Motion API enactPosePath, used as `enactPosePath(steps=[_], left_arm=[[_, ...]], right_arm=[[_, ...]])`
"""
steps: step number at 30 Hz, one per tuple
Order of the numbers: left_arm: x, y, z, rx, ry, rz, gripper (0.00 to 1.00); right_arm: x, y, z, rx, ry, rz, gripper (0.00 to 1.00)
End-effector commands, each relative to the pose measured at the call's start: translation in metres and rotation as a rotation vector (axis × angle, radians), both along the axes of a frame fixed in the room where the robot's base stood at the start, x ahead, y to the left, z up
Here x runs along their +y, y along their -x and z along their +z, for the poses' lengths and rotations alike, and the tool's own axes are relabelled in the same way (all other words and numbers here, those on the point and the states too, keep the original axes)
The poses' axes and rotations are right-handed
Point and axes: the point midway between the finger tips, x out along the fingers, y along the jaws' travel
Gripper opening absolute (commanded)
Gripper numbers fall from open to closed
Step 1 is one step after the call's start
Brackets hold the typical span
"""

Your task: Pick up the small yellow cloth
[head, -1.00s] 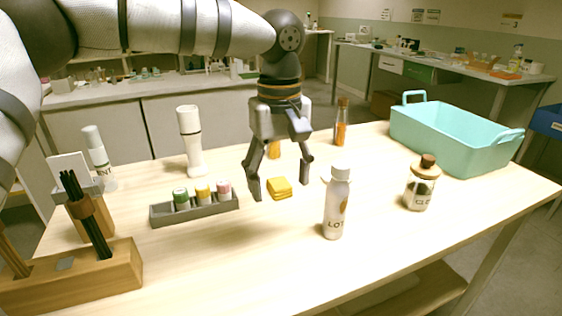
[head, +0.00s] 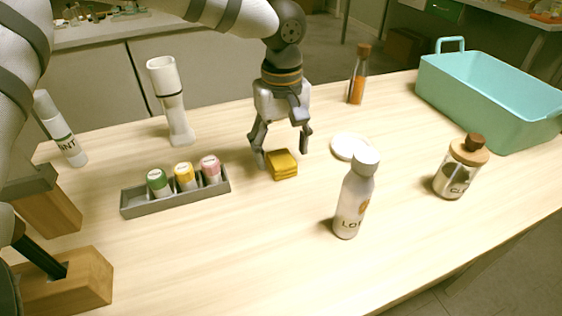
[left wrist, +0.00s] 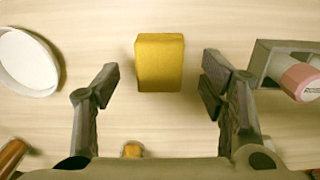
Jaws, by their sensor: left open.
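The small yellow cloth (head: 283,165) is a folded, block-like stack lying on the wooden table, just in front of my left gripper. In the left wrist view the cloth (left wrist: 160,62) lies ahead of the fingers, centred between their lines. My left gripper (head: 281,160) is open and empty, low over the table, with its fingers spread at the cloth's left and back right in the head view. In the left wrist view the open fingertips (left wrist: 158,78) flank the near part of the cloth without visibly touching it. My right gripper is out of view.
A grey tray (head: 140,208) with three small capped bottles stands left of the cloth. A white dish (head: 345,146) and a lotion bottle (head: 352,200) are to its right. A corked jar (head: 456,170) and a teal basket (head: 480,101) stand further right.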

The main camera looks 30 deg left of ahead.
Motion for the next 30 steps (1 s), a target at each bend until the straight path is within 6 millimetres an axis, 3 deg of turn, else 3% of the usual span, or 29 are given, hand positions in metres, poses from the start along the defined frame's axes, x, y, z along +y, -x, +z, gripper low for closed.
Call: enactPosePath(steps=[4, 11, 14, 18, 30], left_arm=[[0.001, 0.001, -0.022, -0.001, -0.001, 0.001, 0.65], [0.001, 0.001, -0.025, -0.003, 0.001, 0.002, 0.65], [0.001, 0.001, -0.025, -0.003, 0.001, 0.002, 0.47], [0.001, 0.001, -0.025, -0.003, 0.001, 0.003, 0.15], [0.001, 0.0, -0.016, -0.004, 0.001, 0.003, 0.14]], right_arm=[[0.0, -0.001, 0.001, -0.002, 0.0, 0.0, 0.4], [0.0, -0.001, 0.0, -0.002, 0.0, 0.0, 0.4], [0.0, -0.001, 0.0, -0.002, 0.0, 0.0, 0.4], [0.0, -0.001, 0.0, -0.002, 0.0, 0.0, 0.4], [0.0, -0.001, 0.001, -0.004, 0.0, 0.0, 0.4]])
